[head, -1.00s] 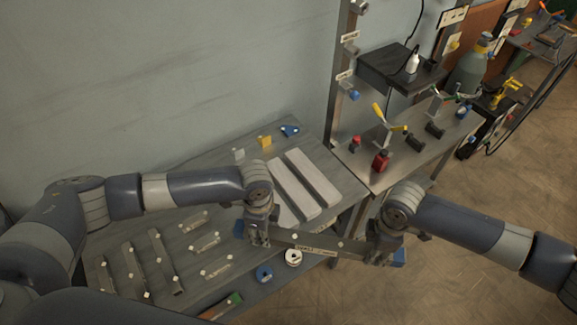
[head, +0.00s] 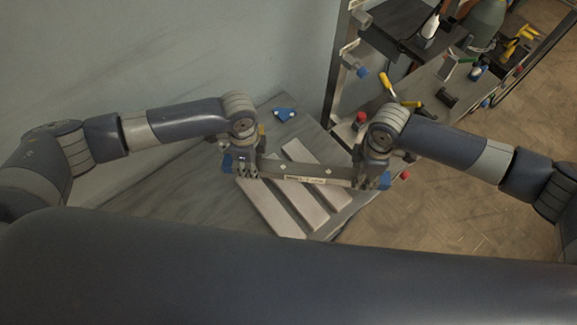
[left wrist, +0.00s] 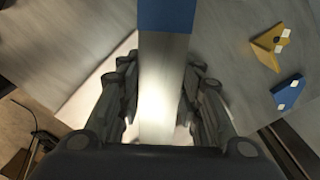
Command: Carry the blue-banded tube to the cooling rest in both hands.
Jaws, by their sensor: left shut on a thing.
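The blue-banded tube (head: 312,174) is a grey metal bar with a label and blue ends, held roughly level across both hands. My left gripper (head: 246,172) is shut on it near its left end. In the left wrist view the tube (left wrist: 163,75) runs between the fingers (left wrist: 160,105), with its blue band (left wrist: 166,14) beyond them. My right gripper (head: 371,178) is around the tube's right end and looks shut on it. The height gap is hard to judge.
A blue bracket (head: 284,114) lies on the table behind the bars. A yellow bracket (left wrist: 268,45) lies beside it in the left wrist view. A metal post (head: 340,75) and a second bench (head: 430,85) with tools stand at the back right.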

